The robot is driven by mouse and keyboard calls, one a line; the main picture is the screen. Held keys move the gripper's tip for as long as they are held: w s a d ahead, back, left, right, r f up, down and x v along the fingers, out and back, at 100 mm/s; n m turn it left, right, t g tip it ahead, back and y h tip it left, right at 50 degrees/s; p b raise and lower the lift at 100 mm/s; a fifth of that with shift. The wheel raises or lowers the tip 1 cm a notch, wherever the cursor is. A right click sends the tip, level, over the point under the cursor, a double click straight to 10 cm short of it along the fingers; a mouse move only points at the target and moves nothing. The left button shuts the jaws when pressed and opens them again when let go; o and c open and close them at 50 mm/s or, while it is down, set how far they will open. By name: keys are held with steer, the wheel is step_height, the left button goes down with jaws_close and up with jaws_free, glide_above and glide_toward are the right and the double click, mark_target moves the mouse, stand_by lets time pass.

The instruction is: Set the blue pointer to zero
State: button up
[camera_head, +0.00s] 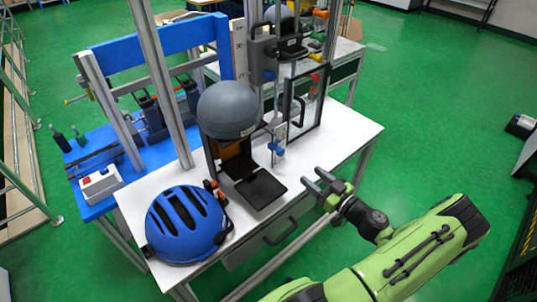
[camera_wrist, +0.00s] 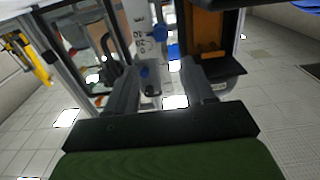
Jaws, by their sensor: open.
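A blue part (camera_head: 276,148), apparently the pointer, sits low on the drop tower's upright, beside a light scale strip (camera_head: 279,131). In the wrist view a blue piece (camera_wrist: 158,33) shows beside the scale strip (camera_wrist: 140,32) with dark marks, and a second blue piece (camera_wrist: 145,71) shows between my fingers. I cannot tell which of these two is the pointer, and the scale's zero is not readable. My gripper (camera_head: 322,184) is open and empty, to the right of and in front of the tower, apart from the blue part. Its two fingers (camera_wrist: 157,82) point toward the tower in the wrist view.
A grey dome-shaped headform (camera_head: 229,109) and a black plate (camera_head: 261,188) stand left of the scale. A blue helmet (camera_head: 186,224) lies on the white table (camera_head: 349,131). A dark-framed clear guard (camera_head: 305,103) stands behind right. The table's right part is clear.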

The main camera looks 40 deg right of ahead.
mark_target(282, 153)
steer(key=w, duration=0.5)
steer(key=w+b, duration=0.1)
steer(key=w, duration=0.9)
steer(key=shift+w+a+b, duration=0.1)
steer(key=shift+a+b, duration=0.15)
steer(key=shift+b, duration=0.1)
steer(key=shift+c, duration=0.3)
jaws_close()
